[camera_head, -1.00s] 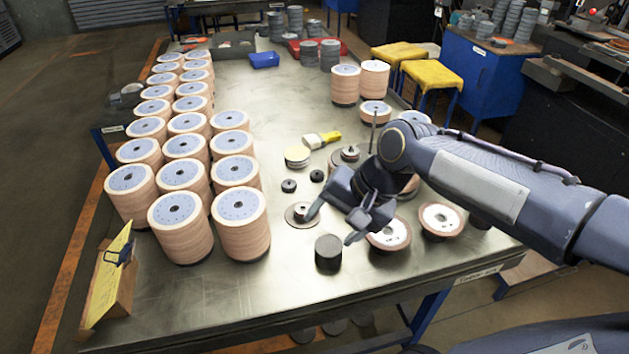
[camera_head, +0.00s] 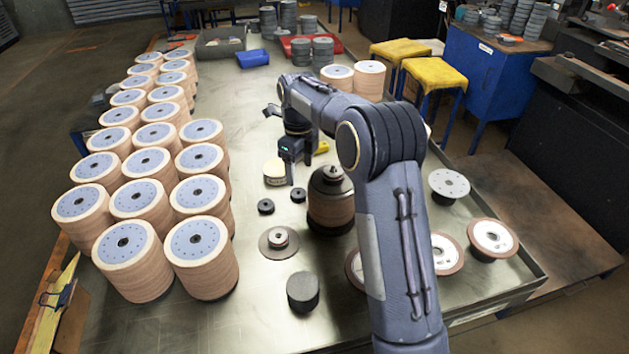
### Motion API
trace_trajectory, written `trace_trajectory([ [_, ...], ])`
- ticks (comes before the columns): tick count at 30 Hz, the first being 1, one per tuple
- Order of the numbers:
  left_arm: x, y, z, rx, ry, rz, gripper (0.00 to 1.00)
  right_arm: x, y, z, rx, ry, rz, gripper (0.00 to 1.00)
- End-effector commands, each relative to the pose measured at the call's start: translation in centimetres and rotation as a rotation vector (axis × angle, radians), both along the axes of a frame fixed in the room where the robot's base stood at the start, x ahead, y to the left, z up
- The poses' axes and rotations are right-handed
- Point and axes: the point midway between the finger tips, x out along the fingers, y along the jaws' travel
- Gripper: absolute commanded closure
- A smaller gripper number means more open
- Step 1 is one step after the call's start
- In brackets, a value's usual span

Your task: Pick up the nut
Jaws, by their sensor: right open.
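Two small black round pieces with centre holes, which look like nuts, lie on the table: one nut (camera_head: 265,206) to the left and another nut (camera_head: 298,194) just right of it. A third small ring-shaped piece (camera_head: 278,238) sits on a flat grey disc (camera_head: 268,246) nearer the front. I cannot tell which of these is the task's nut. My right gripper (camera_head: 299,168) is open, fingers pointing down, above the table behind the two black pieces. Nothing shows between its fingers. My left gripper is not in view.
A flap-disc stack with a dark top (camera_head: 330,206) stands right of the black pieces. A black cylinder (camera_head: 303,292) stands in front. Rows of tall disc stacks (camera_head: 200,262) fill the left side. A yellow-handled brush (camera_head: 321,147) is partly hidden behind my right gripper.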

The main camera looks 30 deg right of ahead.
Motion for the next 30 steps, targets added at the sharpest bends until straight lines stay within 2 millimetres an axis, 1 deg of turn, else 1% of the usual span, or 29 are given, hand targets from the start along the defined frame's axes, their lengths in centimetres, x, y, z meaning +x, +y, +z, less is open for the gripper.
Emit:
trace_trajectory([
  [3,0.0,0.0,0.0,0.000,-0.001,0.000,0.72,0.4,0.3,-0.7,-0.009,0.005,-0.028,0.33],
  [11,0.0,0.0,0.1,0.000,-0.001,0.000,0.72,0.2,0.3,-3.6,-0.008,0.008,-0.031,0.33],
  [16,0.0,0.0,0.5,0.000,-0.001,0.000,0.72,-0.1,0.8,-6.0,-0.008,0.009,-0.029,0.33],
  [19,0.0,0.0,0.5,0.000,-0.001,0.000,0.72,-0.1,0.7,-7.4,-0.008,0.007,-0.030,0.33],
  [23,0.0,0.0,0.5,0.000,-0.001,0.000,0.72,-0.1,0.8,-8.1,-0.008,0.005,-0.030,0.33],
  [29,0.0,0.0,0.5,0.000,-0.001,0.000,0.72,0.0,0.8,-8.1,-0.008,0.004,-0.029,0.33],
  [30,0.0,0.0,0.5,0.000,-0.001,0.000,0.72,0.0,0.8,-8.1,-0.008,0.004,-0.029,0.38],
])
